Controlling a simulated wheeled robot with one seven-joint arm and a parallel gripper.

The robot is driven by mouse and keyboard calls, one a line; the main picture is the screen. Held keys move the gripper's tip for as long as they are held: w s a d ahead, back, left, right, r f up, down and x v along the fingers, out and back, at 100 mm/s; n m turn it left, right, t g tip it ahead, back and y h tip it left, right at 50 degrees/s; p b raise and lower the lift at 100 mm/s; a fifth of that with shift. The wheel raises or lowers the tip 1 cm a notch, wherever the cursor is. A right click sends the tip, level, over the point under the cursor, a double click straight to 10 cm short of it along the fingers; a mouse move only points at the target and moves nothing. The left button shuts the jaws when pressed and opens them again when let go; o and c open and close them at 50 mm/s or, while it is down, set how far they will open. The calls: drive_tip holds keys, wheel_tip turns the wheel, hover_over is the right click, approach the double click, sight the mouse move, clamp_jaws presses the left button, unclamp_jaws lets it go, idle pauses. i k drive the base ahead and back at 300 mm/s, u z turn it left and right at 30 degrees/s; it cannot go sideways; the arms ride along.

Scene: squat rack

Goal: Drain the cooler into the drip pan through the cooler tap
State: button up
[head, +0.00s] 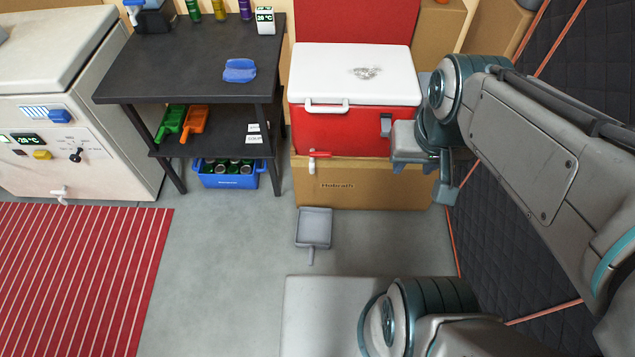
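The red cooler (350,128) with a shut white lid (350,78) stands on a cardboard box (375,190) in the head view. Its tap, with a red handle (320,154) and a small white spout (311,167), sits low on the front left. A shallow grey pan (314,228), which looks like the drip pan, lies on the floor in front of the box, its handle toward me. My gripper (424,176) is at the cooler's right front edge, to the right of the tap and apart from it. Its fingers look spread, with nothing seen between them.
A black table (190,65) with a lower shelf stands left of the cooler, a blue bin (228,180) beneath it. A white appliance (70,130) is farther left. Dark padded mats (540,220) cover the right side. Grey floor (225,270) is clear around the pan.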

sight(312, 155)
drive_tip(key=z, duration=1.6)
drive_tip(key=i, duration=0.7)
drive_tip(key=u, duration=1.75)
